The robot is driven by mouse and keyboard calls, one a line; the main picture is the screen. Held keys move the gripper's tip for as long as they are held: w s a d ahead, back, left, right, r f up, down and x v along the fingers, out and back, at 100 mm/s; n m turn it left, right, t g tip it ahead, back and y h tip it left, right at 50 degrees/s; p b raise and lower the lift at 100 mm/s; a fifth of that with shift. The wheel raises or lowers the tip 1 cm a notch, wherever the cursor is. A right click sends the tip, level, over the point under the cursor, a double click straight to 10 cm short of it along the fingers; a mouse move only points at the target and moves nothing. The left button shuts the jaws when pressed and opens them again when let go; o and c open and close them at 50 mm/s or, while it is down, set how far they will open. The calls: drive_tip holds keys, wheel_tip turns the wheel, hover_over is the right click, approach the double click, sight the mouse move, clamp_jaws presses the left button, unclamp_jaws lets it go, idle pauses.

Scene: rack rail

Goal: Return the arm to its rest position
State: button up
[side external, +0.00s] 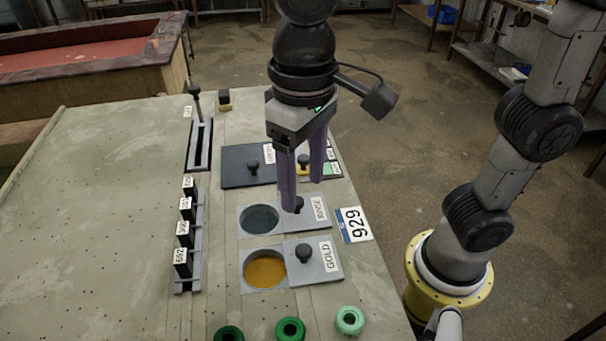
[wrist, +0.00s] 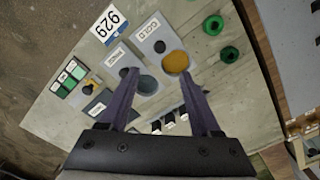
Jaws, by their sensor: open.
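My gripper (side external: 302,192) has long purple fingers pointing down over the bench. In the side external view its fingertips are near the knob of the RINSE lid, and I cannot tell whether they touch it. In the wrist view my gripper (wrist: 160,80) shows its two fingers spread apart with nothing between them. The RINSE lid (side external: 318,208) is slid to the right of its grey-blue well (side external: 261,219). The GOLD lid (side external: 326,262) is slid to the right of its golden well (side external: 265,270).
A rack of labelled black pieces (side external: 199,245) stands at the left, with a slotted lever box (side external: 200,145) behind it. A dark lidded plate (side external: 238,167) lies behind the wells. Green rings (side external: 290,328) line the front edge. A 929 plate (side external: 354,224) lies at right.

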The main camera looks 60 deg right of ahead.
drive_tip(key=s+d+r+m+t, duration=0.15)
drive_tip(key=d+m, duration=0.25)
drive_tip(key=d, duration=0.8)
drive_tip(key=s+d+f+n+t, duration=0.3)
drive_tip(key=d+f+n+t, duration=0.1)
drive_tip(key=d+f, duration=0.2)
drive_tip(key=shift+s+d, duration=0.35)
